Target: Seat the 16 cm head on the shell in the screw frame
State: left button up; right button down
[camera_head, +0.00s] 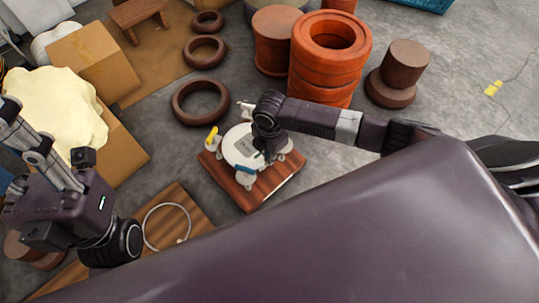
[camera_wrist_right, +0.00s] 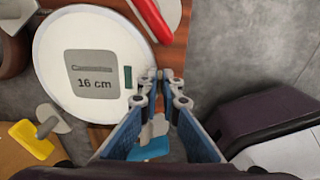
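The 16 cm head is a white disc (camera_head: 240,148) with a grey label. It lies flat among the screw clamps, over the wooden base (camera_head: 272,190); the wrist view shows it close up (camera_wrist_right: 105,38). Whether it touches the shell beneath is hidden. My right gripper (camera_head: 266,152) points down at the disc's right edge. In the right wrist view its fingertips (camera_wrist_right: 163,82) are close together beside the rim; whether they pinch it is unclear.
Clamps with yellow (camera_wrist_right: 30,141), blue (camera_wrist_right: 150,150) and red (camera_wrist_right: 151,18) handles surround the disc. Brown rings (camera_head: 201,101) and orange drum shells (camera_head: 325,60) stand behind. A pale hoop (camera_head: 146,226) lies on a wooden board at front left.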

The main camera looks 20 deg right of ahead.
jog(key=shift+f, duration=0.25)
jog(key=c, duration=2.1)
grip_release()
notch_tip(320, 180, up, 12)
